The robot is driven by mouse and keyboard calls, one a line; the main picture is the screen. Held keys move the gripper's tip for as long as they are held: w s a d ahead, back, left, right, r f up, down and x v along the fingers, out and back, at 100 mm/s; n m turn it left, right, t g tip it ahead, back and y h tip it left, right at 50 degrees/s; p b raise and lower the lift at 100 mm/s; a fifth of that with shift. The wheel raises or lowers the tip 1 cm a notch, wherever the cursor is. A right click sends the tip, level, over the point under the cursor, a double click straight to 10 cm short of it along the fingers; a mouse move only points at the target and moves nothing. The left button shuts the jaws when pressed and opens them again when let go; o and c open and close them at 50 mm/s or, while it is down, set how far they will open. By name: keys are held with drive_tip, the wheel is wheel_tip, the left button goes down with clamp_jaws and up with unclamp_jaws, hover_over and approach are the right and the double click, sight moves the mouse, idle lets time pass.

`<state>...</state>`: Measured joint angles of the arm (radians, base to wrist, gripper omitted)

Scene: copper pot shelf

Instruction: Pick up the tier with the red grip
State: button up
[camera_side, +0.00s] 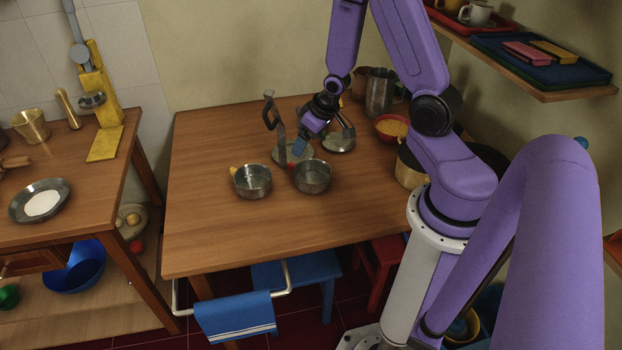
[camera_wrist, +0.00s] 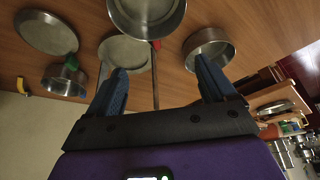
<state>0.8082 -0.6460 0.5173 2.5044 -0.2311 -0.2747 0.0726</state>
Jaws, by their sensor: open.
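The tier with the red grip is a round steel bowl (camera_side: 313,178) on the table. Its small red grip (camera_side: 292,166) points toward the carrier. In the wrist view this bowl (camera_wrist: 147,12) is cut by the top edge, and its red grip (camera_wrist: 157,44) shows beyond and between my fingertips. My gripper (camera_side: 304,140) is open and empty, above the table just behind the bowl; its two blue fingers also show in the wrist view (camera_wrist: 161,70). A similar bowl (camera_side: 252,182) with a yellow grip (camera_side: 235,170) sits to the left. A bowl with a green grip (camera_wrist: 70,62) shows in the wrist view.
An upright carrier handle (camera_side: 272,112) on a round base (camera_side: 283,153) stands close beside my gripper. A steel jug (camera_side: 380,92), a red bowl of yellow food (camera_side: 391,127) and a pot (camera_side: 408,170) stand toward the right. The table's front left is clear.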

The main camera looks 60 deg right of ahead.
hover_over(295, 165)
drive_tip(key=s, duration=0.3)
drive_tip(key=shift+w+a+f, duration=0.1)
drive_tip(key=shift+a+f, duration=0.05)
drive_tip(key=shift+f, duration=1.35)
drive_tip(key=shift+w+a+f, duration=0.1)
drive_tip(key=shift+a+f, duration=0.05)
drive_tip(key=shift+f, duration=1.3)
drive_tip(key=shift+d+x, duration=0.2)
drive_tip(key=shift+x, duration=1.1)
drive_tip(key=shift+d+x, duration=0.15)
drive_tip(key=shift+x, duration=1.1)
drive_tip(key=shift+w, duration=0.1)
clamp_jaws()
